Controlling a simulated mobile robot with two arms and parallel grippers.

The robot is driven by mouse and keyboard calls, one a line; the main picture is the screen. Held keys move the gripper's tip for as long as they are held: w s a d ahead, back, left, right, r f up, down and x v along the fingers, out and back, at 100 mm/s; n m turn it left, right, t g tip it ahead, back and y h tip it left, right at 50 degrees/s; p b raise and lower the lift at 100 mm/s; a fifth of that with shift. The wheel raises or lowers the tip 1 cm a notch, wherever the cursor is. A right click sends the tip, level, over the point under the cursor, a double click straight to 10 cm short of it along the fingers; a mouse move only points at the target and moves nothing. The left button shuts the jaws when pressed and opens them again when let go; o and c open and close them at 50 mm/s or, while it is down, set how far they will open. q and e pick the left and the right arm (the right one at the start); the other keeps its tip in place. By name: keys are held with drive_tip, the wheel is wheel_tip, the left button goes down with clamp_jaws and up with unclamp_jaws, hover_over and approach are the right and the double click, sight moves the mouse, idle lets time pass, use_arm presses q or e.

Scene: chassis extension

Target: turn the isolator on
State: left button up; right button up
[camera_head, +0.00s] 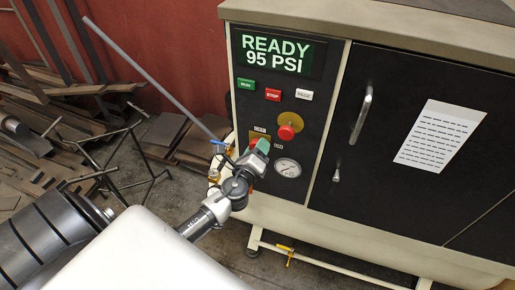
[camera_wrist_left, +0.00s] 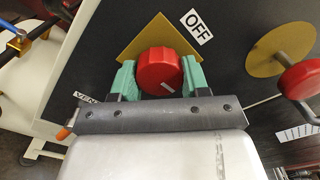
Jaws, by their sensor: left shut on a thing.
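The isolator is a red round knob (camera_wrist_left: 160,70) on a yellow square plate (camera_wrist_left: 146,35) in the left wrist view. A short white mark shows on the knob's face, near its lower right edge. A white OFF label (camera_wrist_left: 196,26) sits at the plate's upper right; I cannot read an ON label. My left gripper (camera_wrist_left: 158,76) has its green fingers on both sides of the knob and is shut on it. In the head view my left gripper (camera_head: 259,148) covers most of the isolator; part of its plate (camera_head: 258,135) shows. My right gripper is not in view.
On the panel are a READY 95 PSI display (camera_head: 276,57), green, red and white buttons, a red emergency knob (camera_head: 288,131) just right of the gripper, and a pressure gauge (camera_head: 288,168) below. A black door (camera_head: 390,150) is to the right. Scrap metal (camera_head: 60,110) lies left.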

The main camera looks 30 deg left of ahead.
use_arm(q)
drive_tip(key=shift+f, duration=0.1)
idle(0.3)
drive_tip(key=o, duration=0.9)
drive_tip(key=b+v, duration=0.2)
drive_tip(key=v, duration=0.9)
drive_tip(key=shift+b, duration=0.35)
